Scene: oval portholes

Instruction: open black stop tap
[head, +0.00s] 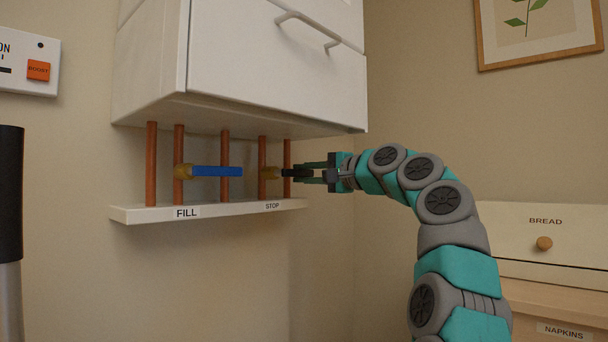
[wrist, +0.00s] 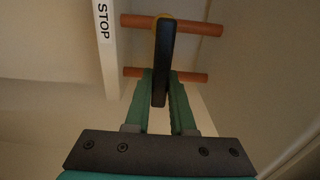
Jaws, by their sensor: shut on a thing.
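The black stop tap (head: 294,173) is a lever on a brass valve body (head: 269,173) on a copper pipe, above the STOP label (head: 272,206). Its lever lies across the pipe, pointing right. My gripper (head: 312,173) comes in from the right and is shut on the lever's outer end. In the wrist view the black lever (wrist: 163,60) runs between the two green fingers (wrist: 160,92), and the STOP label (wrist: 103,20) is to its left. The outer end of the lever is partly hidden by the fingers in the head view.
A blue lever (head: 216,171) on another pipe is at left, above the FILL label (head: 186,212). A white shelf (head: 240,208) runs below the pipes and a white cabinet (head: 270,60) hangs above. A BREAD box (head: 548,230) stands at right.

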